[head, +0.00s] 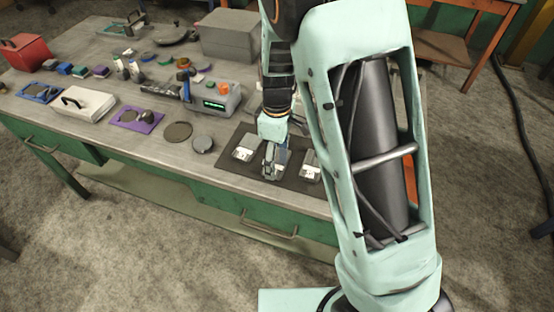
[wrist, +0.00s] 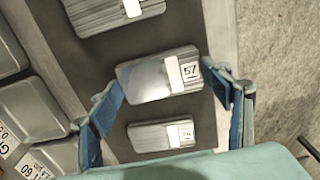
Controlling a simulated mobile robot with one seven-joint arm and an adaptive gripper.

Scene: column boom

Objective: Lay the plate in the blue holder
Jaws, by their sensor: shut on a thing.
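Three ribbed metal plates with white labels lie in a row on a dark mat (head: 230,179). The middle plate, labelled 57 (wrist: 150,79), is between my fingertips. My gripper (head: 272,168) is shut on its two ends; the fingers also show in the wrist view (wrist: 165,88). The plate looks low over the mat; I cannot tell whether it touches. The other plates are at the left (head: 243,154) and right (head: 311,170) in the head view. A flat blue piece (head: 31,97) at the table's far left may be the blue holder; its details are too small to tell.
A purple piece (head: 122,124), a white case (head: 88,105), a dark disc (head: 178,131) and a grey round piece (head: 203,144) lie left of the mat. A grey device with a green display (head: 214,105) stands behind. Grey boxes (wrist: 30,105) border the mat in the wrist view.

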